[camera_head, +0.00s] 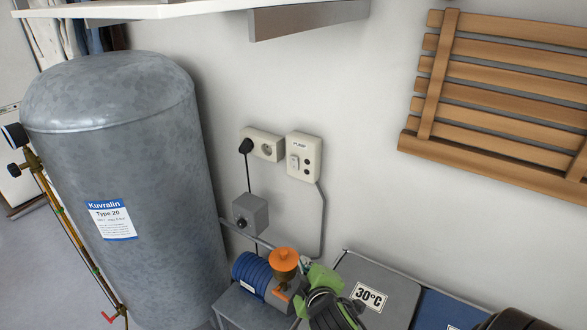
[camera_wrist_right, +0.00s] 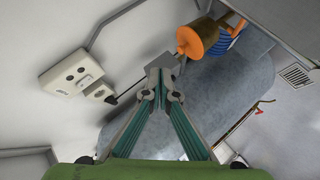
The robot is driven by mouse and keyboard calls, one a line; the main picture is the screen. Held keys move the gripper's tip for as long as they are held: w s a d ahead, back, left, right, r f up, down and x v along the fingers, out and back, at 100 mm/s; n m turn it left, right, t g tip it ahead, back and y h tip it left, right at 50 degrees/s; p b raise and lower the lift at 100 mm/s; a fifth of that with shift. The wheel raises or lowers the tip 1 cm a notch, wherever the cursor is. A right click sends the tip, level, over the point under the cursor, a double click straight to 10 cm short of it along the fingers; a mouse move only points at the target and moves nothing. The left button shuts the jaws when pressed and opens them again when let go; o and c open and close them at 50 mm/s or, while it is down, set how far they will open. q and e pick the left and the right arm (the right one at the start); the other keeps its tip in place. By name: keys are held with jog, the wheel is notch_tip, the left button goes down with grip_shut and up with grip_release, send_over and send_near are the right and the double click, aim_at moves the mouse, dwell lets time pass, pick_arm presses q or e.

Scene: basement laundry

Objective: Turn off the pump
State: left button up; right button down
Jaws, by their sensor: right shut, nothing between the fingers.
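I cannot tell the switch's position. The box also shows at the left in the wrist view (camera_wrist_right: 70,73). The pump (camera_head: 252,272), blue ribbed with an orange cap (camera_head: 285,259), stands below it. My right gripper (camera_wrist_right: 162,74) is shut and empty, apart from the box. In the head view, the green right gripper (camera_head: 318,280) is low, just right of the pump. My left gripper is out of view.
A large grey tank (camera_head: 120,180) stands at the left. A socket (camera_head: 266,147) with a black plug is left of the PUMP box, with a grey box (camera_head: 250,213) below. A shelf (camera_head: 190,10), a wooden rack (camera_head: 500,80) and a bin marked 30°C (camera_head: 385,278) surround the bare wall.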

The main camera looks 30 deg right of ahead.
jog(key=w+d+r+n+t+h, duration=0.2)
jog(key=w+r+n+t, duration=0.4)
jog(key=r, duration=0.6)
jog(key=w+n, duration=0.2)
jog(key=w, duration=0.1)
jog(key=shift+w+d+r, duration=0.2)
jog(key=shift+d, duration=0.15)
jog(key=shift+w, duration=0.1)
jog(key=p, duration=0.2)
send_near(290, 159)
jog(key=w+a, duration=0.1)
jog(key=w, duration=0.3)
jog(key=shift+w+d+r+p, duration=0.1)
jog(key=shift+w+d+p, duration=0.2)
jog(key=shift+d, duration=0.55)
jog(key=shift+w+d+p, duration=0.15)
jog(key=shift+w+d, duration=0.15)
jog(key=shift+d, duration=0.55)
jog(key=shift+r, duration=0.1)
